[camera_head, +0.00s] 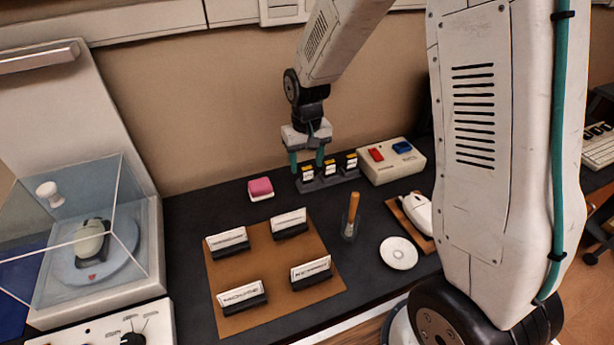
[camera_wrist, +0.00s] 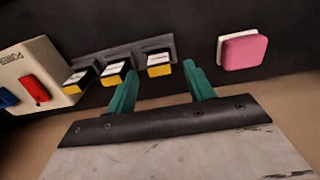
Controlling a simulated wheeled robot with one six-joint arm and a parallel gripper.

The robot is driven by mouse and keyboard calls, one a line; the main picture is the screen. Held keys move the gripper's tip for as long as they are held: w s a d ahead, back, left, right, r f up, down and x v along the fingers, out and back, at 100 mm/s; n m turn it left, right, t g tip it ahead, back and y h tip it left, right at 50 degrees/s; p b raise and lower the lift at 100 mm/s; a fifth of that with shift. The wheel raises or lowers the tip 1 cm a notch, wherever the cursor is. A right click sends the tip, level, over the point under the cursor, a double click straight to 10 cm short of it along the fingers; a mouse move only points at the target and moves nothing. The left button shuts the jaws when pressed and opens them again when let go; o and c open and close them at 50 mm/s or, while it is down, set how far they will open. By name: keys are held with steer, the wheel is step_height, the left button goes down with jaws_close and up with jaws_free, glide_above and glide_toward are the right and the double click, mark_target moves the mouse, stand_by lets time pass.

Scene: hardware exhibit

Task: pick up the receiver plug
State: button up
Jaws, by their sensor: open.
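Several small dark plugs with white labels and yellow ends stand in a grey rack; I take the receiver plug to be one of them, but the labels are too small to read. In the head view they are the left plug (camera_head: 307,173), the middle plug (camera_head: 330,167) and the right plug (camera_head: 351,162). The rack (camera_wrist: 110,52) shows in the wrist view too. My gripper (camera_head: 307,163) is open and empty, with green fingers, at the left end of the rack. In the wrist view my gripper (camera_wrist: 161,76) has the end plug (camera_wrist: 159,65) lined up between its fingertips; contact cannot be told.
A pink-and-white block (camera_head: 260,189) lies left of the rack. A cream box (camera_head: 392,162) with red and blue switches stands close on its right.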

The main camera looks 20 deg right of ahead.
mark_target(307, 168)
step_height(307, 168, down, 4)
steer(key=shift+s+r, duration=0.1)
steer(key=c, duration=1)
steer(key=shift+c, duration=0.2)
steer(key=shift+r, duration=0.15)
